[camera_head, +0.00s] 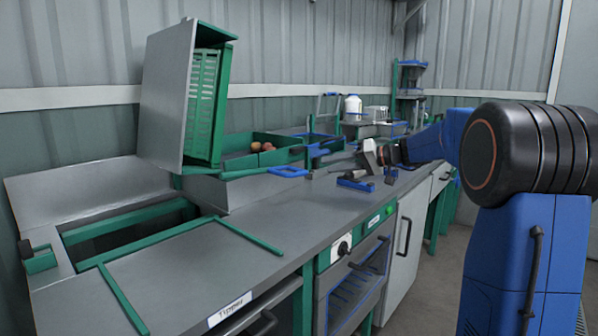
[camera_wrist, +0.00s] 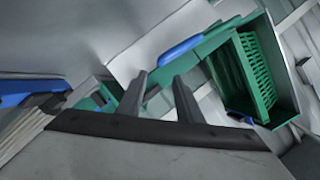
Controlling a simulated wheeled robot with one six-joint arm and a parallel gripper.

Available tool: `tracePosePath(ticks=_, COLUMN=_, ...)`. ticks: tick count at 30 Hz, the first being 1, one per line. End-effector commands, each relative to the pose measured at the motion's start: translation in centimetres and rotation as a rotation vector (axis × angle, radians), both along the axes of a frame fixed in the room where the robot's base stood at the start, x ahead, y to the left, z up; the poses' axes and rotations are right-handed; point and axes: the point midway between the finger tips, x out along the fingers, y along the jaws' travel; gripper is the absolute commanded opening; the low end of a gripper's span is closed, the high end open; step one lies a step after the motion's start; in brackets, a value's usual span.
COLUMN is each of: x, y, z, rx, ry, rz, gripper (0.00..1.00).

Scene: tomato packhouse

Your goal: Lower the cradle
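The cradle (camera_head: 165,95) stands tipped up at the back left of the bench, a grey panel with green sides. A green slatted crate (camera_head: 203,105) stands on edge inside it. In the wrist view the cradle (camera_wrist: 284,95) and crate (camera_wrist: 254,72) show at upper right. A green bar with a blue grip (camera_head: 288,171) reaches right from the cradle's foot; the grip also shows in the wrist view (camera_wrist: 180,50). My gripper (camera_head: 366,158) is above the bench, right of the grip. In the wrist view its two dark fingers (camera_wrist: 160,75) are apart, with nothing between them.
A green bin (camera_head: 240,162) with several red tomatoes stands behind the bar. A green-framed opening (camera_head: 130,225) lies in the bench at left. Small blue and dark items (camera_head: 355,181) lie below my gripper. The front bench top (camera_head: 215,265) is mostly clear.

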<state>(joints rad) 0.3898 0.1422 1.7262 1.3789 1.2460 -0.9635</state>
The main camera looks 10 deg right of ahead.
Motion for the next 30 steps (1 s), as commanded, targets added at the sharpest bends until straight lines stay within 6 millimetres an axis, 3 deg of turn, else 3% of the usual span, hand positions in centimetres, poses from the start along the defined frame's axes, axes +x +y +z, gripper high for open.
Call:
tracePosePath(ticks=18, x=6.3, y=8.3, z=-2.9, rx=0.0, ry=0.001, rz=0.002, gripper=0.33)
tracePosePath(ticks=30, x=7.8, y=10.2, z=-3.6, rx=-0.001, ry=0.001, rz=0.0, gripper=0.33)
